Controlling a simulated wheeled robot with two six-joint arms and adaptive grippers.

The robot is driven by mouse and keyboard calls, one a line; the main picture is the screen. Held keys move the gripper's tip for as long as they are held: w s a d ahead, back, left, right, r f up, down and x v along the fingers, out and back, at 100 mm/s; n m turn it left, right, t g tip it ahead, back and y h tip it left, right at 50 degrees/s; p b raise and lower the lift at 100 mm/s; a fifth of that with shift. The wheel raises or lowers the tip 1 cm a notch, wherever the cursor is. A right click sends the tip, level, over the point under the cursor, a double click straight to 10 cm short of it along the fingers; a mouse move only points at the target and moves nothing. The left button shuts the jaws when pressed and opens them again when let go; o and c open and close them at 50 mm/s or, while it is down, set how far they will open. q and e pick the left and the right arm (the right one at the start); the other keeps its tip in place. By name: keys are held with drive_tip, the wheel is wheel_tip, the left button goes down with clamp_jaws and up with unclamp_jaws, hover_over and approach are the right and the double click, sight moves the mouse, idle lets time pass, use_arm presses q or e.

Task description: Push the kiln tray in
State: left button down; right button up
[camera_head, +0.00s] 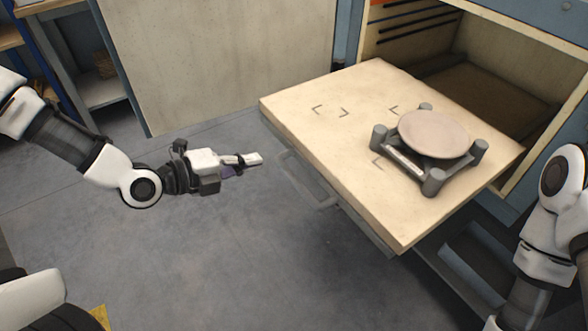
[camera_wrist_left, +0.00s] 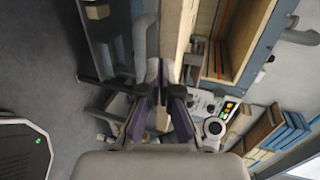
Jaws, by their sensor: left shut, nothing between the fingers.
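The kiln tray (camera_head: 340,150) is a thick pale slab, pulled well out of the kiln opening (camera_head: 490,90). A grey stand with round corner posts (camera_head: 433,181) sits on its right part and carries a pinkish round plate (camera_head: 434,134). A grey bar handle (camera_head: 305,180) runs along the tray's front edge. My left gripper (camera_head: 255,159) is shut and empty, left of the tray's front edge and apart from it in the head view. In the left wrist view its fingers (camera_wrist_left: 162,82) are together, and the tray's edge (camera_wrist_left: 175,40) is beyond them. My right gripper is out of view; only my right arm shows.
A large pale panel (camera_head: 215,55) stands at the back left. A grey shelf unit (camera_head: 95,85) is at the far left. A control panel with a dial and lit display (camera_wrist_left: 215,115) shows in the left wrist view. The grey floor (camera_head: 230,265) before the tray is clear.

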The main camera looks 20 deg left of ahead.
sight(300, 152)
use_arm(q)
drive_tip(key=b+x, duration=0.2)
drive_tip(key=x, duration=0.7)
drive_tip(key=shift+f, duration=0.1)
drive_tip(key=shift+w+d, duration=0.2)
drive_tip(key=shift+w, duration=0.05)
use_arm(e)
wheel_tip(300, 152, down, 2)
